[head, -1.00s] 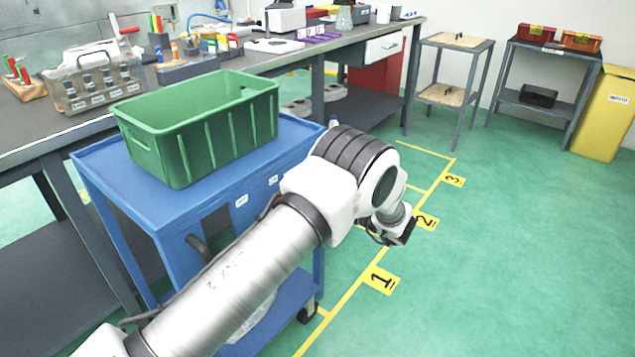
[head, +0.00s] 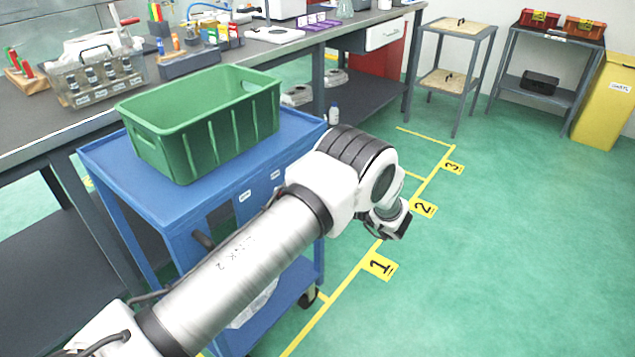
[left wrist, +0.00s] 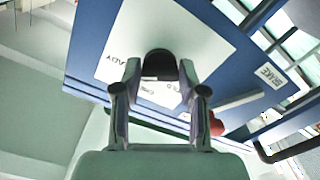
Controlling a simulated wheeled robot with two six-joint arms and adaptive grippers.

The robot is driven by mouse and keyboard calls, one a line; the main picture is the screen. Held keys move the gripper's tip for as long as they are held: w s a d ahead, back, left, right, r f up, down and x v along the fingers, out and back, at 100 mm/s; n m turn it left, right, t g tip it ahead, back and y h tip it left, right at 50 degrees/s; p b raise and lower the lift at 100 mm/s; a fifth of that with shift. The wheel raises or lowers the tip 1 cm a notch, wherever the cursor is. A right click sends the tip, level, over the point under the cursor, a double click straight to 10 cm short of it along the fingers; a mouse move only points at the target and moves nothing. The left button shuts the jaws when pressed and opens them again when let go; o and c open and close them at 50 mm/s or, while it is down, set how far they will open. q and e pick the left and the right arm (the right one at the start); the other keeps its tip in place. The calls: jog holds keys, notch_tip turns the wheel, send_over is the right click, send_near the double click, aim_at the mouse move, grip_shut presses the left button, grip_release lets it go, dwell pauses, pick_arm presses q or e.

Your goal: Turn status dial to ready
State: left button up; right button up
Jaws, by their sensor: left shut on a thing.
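The status dial is a black rounded knob (left wrist: 160,64) on a white plate (left wrist: 190,40) fixed to a blue panel (left wrist: 92,35), seen in the left wrist view. A READY label (left wrist: 120,60) is left of the knob; another label (left wrist: 155,92), partly covered by the fingers, is below it. My left gripper (left wrist: 158,75) is shut on the knob, one finger at each side. Its pointer direction cannot be told. In the head view my left arm reaches past the blue cart (head: 130,160); its wrist end (head: 392,220) shows, but the dial and fingertips are hidden.
A BRAKE label (left wrist: 270,76) and a red part (left wrist: 216,127) are near the panel. A green crate (head: 160,140) stands on the cart. A workbench (head: 30,140) with several items is behind. The green floor at right is clear, with yellow numbered marks (head: 380,265).

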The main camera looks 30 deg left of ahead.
dwell(0.4)
pick_arm(q)
jog(key=o, duration=1.1)
jog(key=shift+o, duration=0.2)
jog(key=d, duration=1.2)
jog(key=shift+s, duration=0.45)
